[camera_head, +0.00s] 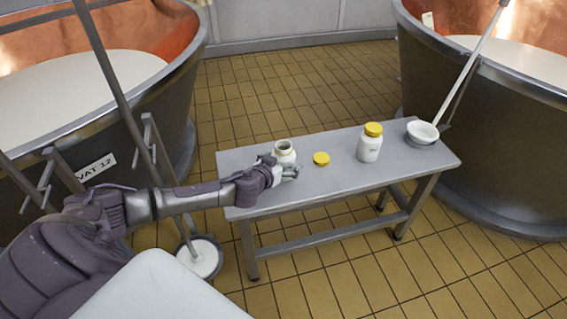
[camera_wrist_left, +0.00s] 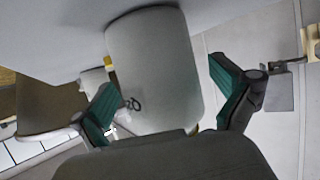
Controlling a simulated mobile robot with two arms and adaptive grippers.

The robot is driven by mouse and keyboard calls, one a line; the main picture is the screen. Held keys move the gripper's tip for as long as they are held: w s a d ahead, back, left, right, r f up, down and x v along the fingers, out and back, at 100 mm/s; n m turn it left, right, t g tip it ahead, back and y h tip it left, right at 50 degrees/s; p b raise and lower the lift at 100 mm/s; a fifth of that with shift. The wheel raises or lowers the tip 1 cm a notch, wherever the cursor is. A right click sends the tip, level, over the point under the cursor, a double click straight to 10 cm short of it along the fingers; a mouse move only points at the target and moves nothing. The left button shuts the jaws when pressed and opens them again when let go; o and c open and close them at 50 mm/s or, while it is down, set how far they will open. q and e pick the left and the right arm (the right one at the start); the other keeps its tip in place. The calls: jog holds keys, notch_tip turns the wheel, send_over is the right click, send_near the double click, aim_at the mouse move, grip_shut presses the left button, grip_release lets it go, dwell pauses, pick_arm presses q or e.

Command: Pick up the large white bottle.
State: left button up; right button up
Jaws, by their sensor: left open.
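A white bottle (camera_head: 285,150) with an open, uncapped mouth stands upright near the left end of the grey bench. My left gripper (camera_head: 284,171) is at its near side and hides its lower part. In the left wrist view this white bottle (camera_wrist_left: 155,65), with a dark marking, lies between the two green-padded fingers, which are spread open. A gap shows at the right finger; I cannot tell whether the left finger touches. A second white bottle (camera_head: 369,149) with a yellow cap stands upright farther right on the bench. My right gripper is not in view.
A loose yellow lid (camera_head: 321,158) lies on the bench (camera_head: 334,191) just right of the open bottle. A white bowl-like ladle head (camera_head: 422,132) rests at the bench's right end, its long handle rising. Copper vats (camera_head: 480,110) flank the tiled floor.

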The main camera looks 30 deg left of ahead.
pick_arm(q)
jog(key=shift+w, duration=0.2)
jog(key=c, duration=1.6)
jog(key=shift+r, duration=0.15)
